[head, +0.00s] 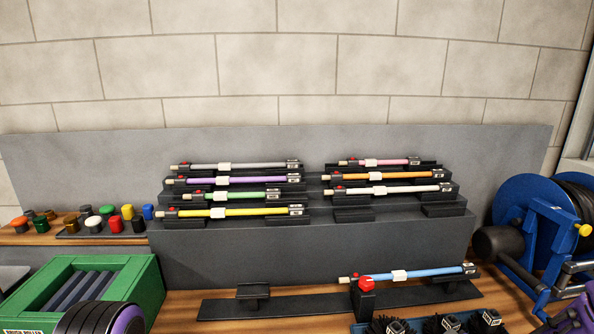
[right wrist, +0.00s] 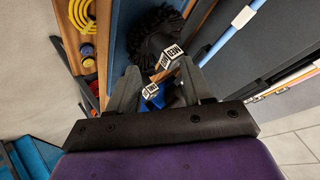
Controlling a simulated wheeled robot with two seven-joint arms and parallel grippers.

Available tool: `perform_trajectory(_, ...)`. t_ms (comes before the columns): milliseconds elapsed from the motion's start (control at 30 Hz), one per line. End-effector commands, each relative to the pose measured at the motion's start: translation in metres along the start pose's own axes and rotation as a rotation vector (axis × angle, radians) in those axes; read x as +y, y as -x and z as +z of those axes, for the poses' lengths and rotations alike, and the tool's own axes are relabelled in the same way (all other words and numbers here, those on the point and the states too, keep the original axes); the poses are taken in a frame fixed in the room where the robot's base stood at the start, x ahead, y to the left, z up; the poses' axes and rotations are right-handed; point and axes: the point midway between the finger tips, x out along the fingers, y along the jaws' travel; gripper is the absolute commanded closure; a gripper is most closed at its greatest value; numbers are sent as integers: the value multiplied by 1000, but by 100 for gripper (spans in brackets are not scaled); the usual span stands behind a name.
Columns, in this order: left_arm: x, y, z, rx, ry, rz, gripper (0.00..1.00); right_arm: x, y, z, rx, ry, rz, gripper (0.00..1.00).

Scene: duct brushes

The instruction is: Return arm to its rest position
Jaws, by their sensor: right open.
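My right gripper (right wrist: 163,85) shows in the right wrist view with its two dark fingers apart. Black brush heads with white, black-marked tag cubes (right wrist: 172,57) show beyond and between the fingers; whether any finger touches one is unclear. A blue rod (head: 420,274) lies on a low black stand (head: 230,309) at the front right in the head view, and part of it shows in the right wrist view (right wrist: 222,42). A purple part of my right arm (head: 574,312) is at the head view's lower right. My left gripper is not in view.
A stepped grey rack (head: 300,250) holds several coloured rods. A blue bin (head: 365,328) with black brushes stands in front. A green crate (head: 150,285) is at left, a blue reel (head: 525,205) at right. Several coloured caps (head: 107,210) sit at back left.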

Motion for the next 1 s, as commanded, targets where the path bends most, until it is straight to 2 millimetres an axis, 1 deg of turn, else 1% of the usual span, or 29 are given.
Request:
perform_trajectory(33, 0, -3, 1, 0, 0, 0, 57, 23, -2, 25, -8, 64, 39, 50)
perform_trajectory(67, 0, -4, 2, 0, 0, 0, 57, 36, -2, 38, -11, 105, 61, 50)
perform_trajectory(100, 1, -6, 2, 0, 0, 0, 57, 56, 0, 58, -21, 160, 93, 50)
perform_trajectory(167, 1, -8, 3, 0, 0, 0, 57, 89, 6, 90, -47, 249, 146, 50)
perform_trajectory(200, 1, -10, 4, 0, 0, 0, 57, 114, 13, 114, -78, 308, 184, 50)
perform_trajectory(267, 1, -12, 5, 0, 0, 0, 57, 152, 28, 147, -134, 385, 240, 50)
perform_trajectory(300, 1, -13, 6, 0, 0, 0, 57, 175, 39, 168, -179, 424, 275, 50)
perform_trajectory(400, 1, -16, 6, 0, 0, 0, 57, 222, 66, 209, -298, 495, 347, 50)
perform_trajectory(500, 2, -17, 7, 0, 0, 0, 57, 253, 85, 233, -376, 540, 396, 50)
perform_trajectory(567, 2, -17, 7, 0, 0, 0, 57, 264, 91, 239, -399, 551, 414, 50)
perform_trajectory(633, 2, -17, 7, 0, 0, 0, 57, 269, 94, 241, -409, 553, 424, 50)
perform_trajectory(1000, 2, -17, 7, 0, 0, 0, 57, 268, 94, 241, -408, 551, 424, 50)
